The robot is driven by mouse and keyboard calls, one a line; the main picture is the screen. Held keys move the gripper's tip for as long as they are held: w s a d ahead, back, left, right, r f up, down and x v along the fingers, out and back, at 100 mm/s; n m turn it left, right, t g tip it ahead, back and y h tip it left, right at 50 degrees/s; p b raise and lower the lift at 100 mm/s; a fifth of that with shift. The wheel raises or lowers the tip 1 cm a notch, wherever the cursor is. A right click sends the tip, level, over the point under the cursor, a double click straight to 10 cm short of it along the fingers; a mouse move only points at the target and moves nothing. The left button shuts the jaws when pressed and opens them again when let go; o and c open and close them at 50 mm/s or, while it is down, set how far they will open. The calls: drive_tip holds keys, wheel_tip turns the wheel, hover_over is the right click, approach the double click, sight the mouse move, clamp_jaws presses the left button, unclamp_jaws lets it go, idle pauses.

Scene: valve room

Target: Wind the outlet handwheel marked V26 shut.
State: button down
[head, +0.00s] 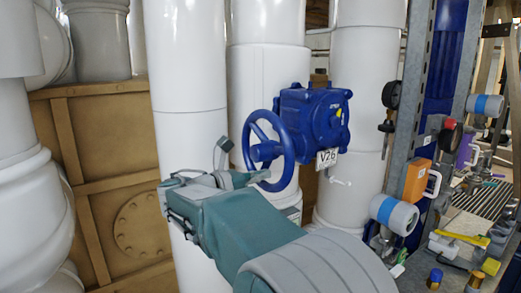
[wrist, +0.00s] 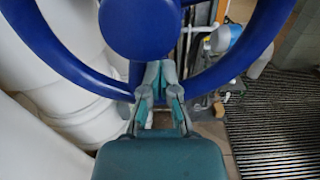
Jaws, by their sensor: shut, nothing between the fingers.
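The blue handwheel (head: 284,151) stands on the side of a blue gearbox (head: 311,116) mounted in front of a white pipe. A white tag reading V26 (head: 327,158) hangs below the gearbox. In the wrist view the wheel's rim (wrist: 228,70) and round hub (wrist: 140,28) fill the top, with a spoke running down from the hub. My gripper (wrist: 158,92) is shut and empty, its fingers at the lower part of the wheel near that spoke. I cannot tell whether they touch it. In the head view my gripper (head: 222,160) is beside the wheel's left side, partly hiding its lower rim.
Large white pipes (head: 186,60) stand behind and to the left. A grey steel post (head: 405,110) with gauges and an orange box (head: 417,180) is at right. A bench with tools and a yellow-handled item (head: 463,239) lies lower right. Floor grating (wrist: 270,125) shows in the wrist view.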

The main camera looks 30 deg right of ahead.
sight(254, 167)
drive_tip(key=shift+w, duration=0.15)
drive_tip(key=shift+w, duration=0.75)
drive_tip(key=shift+w+r, duration=0.3)
drive_tip(key=shift+w, duration=0.6)
